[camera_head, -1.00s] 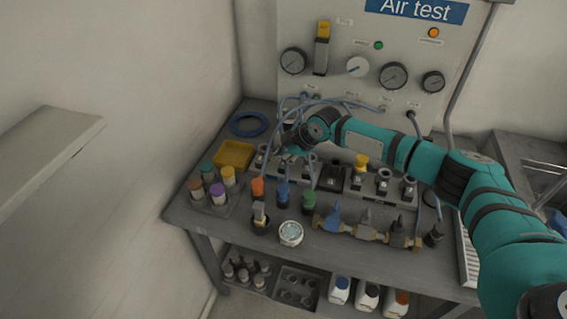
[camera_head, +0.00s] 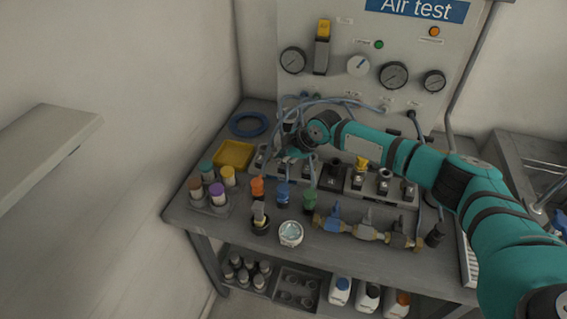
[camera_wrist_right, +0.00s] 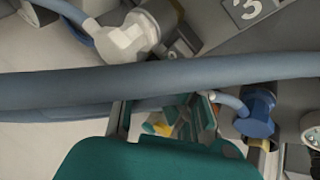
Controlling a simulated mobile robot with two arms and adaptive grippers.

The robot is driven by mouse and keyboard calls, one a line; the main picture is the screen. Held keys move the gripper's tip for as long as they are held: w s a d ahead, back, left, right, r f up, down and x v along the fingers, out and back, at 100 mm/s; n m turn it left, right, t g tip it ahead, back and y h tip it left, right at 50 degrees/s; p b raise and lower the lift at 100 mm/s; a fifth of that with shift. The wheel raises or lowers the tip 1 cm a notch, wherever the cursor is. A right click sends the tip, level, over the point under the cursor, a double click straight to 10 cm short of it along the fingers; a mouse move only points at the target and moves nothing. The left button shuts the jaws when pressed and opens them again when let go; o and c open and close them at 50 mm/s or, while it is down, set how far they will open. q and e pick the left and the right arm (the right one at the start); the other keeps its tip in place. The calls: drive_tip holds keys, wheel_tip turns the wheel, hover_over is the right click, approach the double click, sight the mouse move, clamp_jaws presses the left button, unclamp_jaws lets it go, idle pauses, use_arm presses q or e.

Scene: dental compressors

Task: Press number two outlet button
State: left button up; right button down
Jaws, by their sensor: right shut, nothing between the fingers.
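A row of outlet blocks (camera_head: 335,176) stands on the bench below the air test panel; my right gripper (camera_head: 290,153) is over its left part. The right gripper is shut and empty, pointing down among the hoses. In the right wrist view its teal fingers (camera_wrist_right: 178,122) show behind a thick grey-blue hose (camera_wrist_right: 200,78) that crosses the picture. A plate marked 3 (camera_wrist_right: 250,8) is at the top right there. The number two outlet button cannot be made out; gripper and hoses cover that area. I cannot tell whether the fingertips touch anything. My left gripper is out of view.
A white fitting (camera_wrist_right: 128,36) and a blue fitting (camera_wrist_right: 256,112) sit close around the fingers. A yellow tray (camera_head: 234,155), capped bottles (camera_head: 217,193) and brass valves (camera_head: 365,228) stand on the bench. The gauge panel (camera_head: 335,85) rises behind.

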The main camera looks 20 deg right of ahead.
drive_tip(key=shift+f, duration=0.3)
drive_tip(key=shift+r, duration=0.1)
idle(0.3)
drive_tip(key=shift+r+p, duration=0.55)
drive_tip(key=shift+r, duration=0.25)
wheel_tip(320, 180, up, 5)
drive_tip(key=p, duration=0.4)
drive_tip(key=shift+r, duration=0.1)
idle(0.4)
